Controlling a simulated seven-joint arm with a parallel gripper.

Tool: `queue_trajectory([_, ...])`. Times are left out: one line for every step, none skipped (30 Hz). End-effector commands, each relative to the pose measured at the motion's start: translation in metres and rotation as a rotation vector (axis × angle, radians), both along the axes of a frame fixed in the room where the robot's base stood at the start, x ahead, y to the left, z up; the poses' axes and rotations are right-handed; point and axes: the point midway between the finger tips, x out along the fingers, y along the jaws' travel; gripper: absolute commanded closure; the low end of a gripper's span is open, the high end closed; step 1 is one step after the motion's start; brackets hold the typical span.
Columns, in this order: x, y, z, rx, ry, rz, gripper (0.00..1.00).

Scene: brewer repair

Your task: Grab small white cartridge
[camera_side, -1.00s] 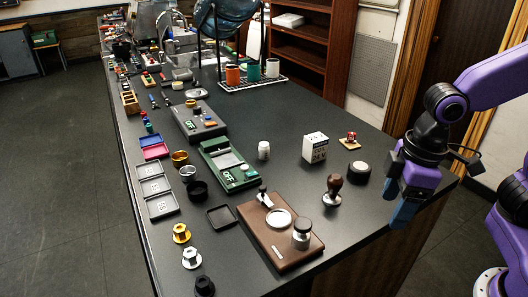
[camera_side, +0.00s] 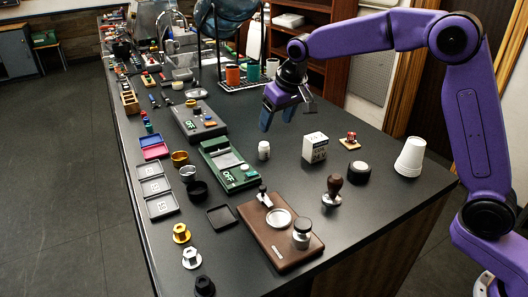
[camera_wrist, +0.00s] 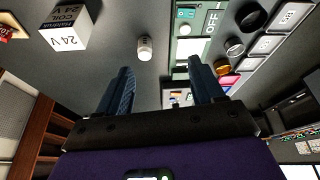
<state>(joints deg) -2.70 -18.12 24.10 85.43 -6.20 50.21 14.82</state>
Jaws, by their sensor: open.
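The small white cartridge (camera_side: 264,150) stands upright on the dark counter, between the green device and the white box. It also shows in the wrist view (camera_wrist: 145,48), ahead of my fingers and a little left of the gap between them. My gripper (camera_side: 278,120) is open and empty, its blue fingers pointing down above the counter, behind the cartridge in the side view. In the wrist view its two fingertips (camera_wrist: 160,68) are well apart, with nothing between them. The gripper is not touching the cartridge.
A white coil box (camera_side: 315,147) stands right of the cartridge, and a green device (camera_side: 229,166) lies left of it. A wooden-handled tamper (camera_side: 333,190), a dark round puck (camera_side: 359,171) and stacked white cups (camera_side: 410,157) stand further right. Bare counter surrounds the cartridge.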

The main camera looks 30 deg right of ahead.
Motion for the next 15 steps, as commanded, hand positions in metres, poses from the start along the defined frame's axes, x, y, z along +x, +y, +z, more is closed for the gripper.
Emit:
queue_trajectory([0.013,-0.005,-0.001,0.003,-0.01,-0.034,0.33])
queue_trajectory([0.02,-0.008,-0.001,0.004,-0.017,-0.052,0.33])
queue_trajectory([0.028,-0.011,-0.002,0.007,-0.025,-0.074,0.33])
queue_trajectory([0.033,-0.014,-0.002,0.008,-0.03,-0.089,0.33])
queue_trajectory([0.038,-0.017,-0.002,0.01,-0.035,-0.103,0.33])
queue_trajectory([0.043,-0.02,-0.002,0.012,-0.041,-0.12,0.33])
queue_trajectory([0.046,-0.022,-0.002,0.013,-0.045,-0.129,0.33])
queue_trajectory([0.048,-0.024,-0.002,0.013,-0.048,-0.137,0.33])
queue_trajectory([0.051,-0.026,-0.003,0.014,-0.05,-0.146,0.33])
queue_trajectory([0.053,-0.027,-0.003,0.014,-0.052,-0.151,0.33])
queue_trajectory([0.054,-0.028,-0.003,0.015,-0.053,-0.152,0.33])
queue_trajectory([0.055,-0.029,-0.005,0.014,-0.054,-0.157,0.33])
queue_trajectory([0.057,-0.029,-0.007,0.015,-0.054,-0.158,0.33])
queue_trajectory([0.058,-0.029,-0.01,0.014,-0.053,-0.158,0.33])
queue_trajectory([0.06,-0.029,-0.016,0.013,-0.052,-0.158,0.33])
